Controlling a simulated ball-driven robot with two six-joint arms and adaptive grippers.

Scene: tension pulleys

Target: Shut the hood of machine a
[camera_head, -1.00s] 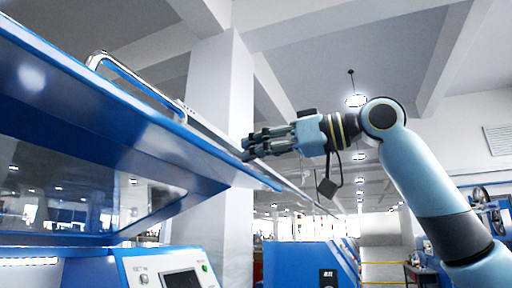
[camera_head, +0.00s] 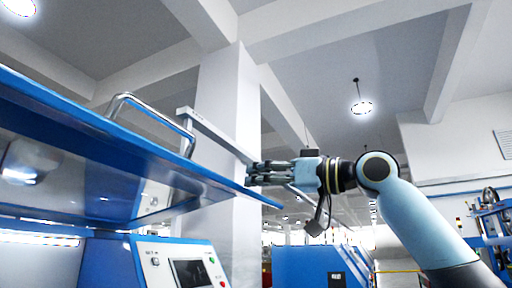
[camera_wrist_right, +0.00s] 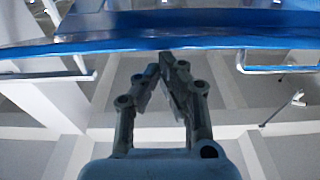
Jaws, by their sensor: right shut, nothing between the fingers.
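The hood of the machine at left is a blue panel (camera_head: 110,135) with a glossy window. It is raised and slanted, with a gap between it and the machine body below. A metal bar handle (camera_head: 150,108) stands on its outer face. My right gripper (camera_head: 253,173) is shut and empty, with its fingertips at the hood's right end. In the right wrist view my fingers (camera_wrist_right: 168,62) come together just below the blue hood edge (camera_wrist_right: 150,42); I cannot tell whether they touch it. My left gripper is not in view.
A control panel (camera_head: 181,268) with a screen and buttons sits below the hood. A white pillar (camera_head: 228,85) rises behind it. Another blue machine (camera_head: 308,265) stands farther back. The space above my right arm is free.

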